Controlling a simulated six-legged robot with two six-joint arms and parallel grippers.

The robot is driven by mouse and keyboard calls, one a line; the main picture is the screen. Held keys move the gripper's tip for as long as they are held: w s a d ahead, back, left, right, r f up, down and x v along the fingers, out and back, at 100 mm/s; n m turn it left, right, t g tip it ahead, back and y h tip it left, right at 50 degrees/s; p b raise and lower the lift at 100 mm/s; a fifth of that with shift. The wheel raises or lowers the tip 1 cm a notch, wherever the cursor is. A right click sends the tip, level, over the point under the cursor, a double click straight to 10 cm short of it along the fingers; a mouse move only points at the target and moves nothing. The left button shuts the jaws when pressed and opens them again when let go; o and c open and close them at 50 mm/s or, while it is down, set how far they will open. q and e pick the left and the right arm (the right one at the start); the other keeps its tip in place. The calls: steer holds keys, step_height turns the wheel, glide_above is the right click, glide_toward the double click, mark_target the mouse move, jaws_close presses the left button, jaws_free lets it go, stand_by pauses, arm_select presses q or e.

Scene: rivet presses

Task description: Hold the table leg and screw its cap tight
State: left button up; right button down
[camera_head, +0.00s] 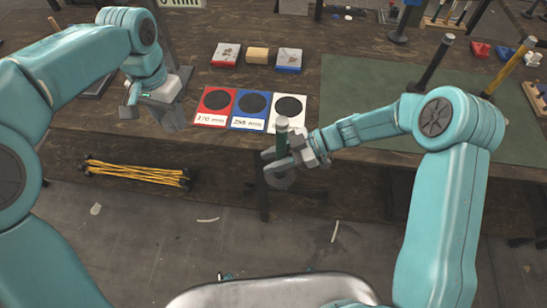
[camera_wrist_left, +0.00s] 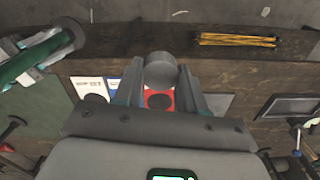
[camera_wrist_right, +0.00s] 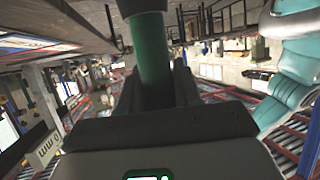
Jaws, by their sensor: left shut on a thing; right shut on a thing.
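My left gripper (camera_head: 170,116) hangs over the left of the bench, left of the colored cards. In the left wrist view a short dark grey cylinder, apparently the cap (camera_wrist_left: 160,72), sits between its shut fingers. My right gripper (camera_head: 284,156) is shut around the green table leg (camera_head: 282,126) at the bench's front edge. The leg stands roughly upright, with a wide grey disc at its lower end. The left wrist view also shows the leg (camera_wrist_left: 28,60) at upper left. In the right wrist view the green tube (camera_wrist_right: 155,55) is between the fingers. Cap and leg are well apart.
Red, blue and white cards (camera_head: 248,108) with black circles lie on the bench between the grippers. Small red and blue boxes (camera_head: 289,60) and a wooden block (camera_head: 258,55) stand behind. A green mat (camera_head: 350,80) lies right. Yellow-black rods (camera_head: 135,173) lie at front left.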

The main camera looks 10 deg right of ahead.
arm_select(q)
steer(key=d+r+m, duration=0.4)
steer(key=d+r, duration=0.2)
steer(key=d, duration=0.5)
step_height(320, 180, up, 3)
steer(key=m, duration=0.3)
glide_above(283, 119)
steer(key=shift+s+f, duration=0.1)
steer(key=shift+f, duration=0.05)
steer(key=shift+f, duration=2)
steer(key=shift+f, duration=0.15)
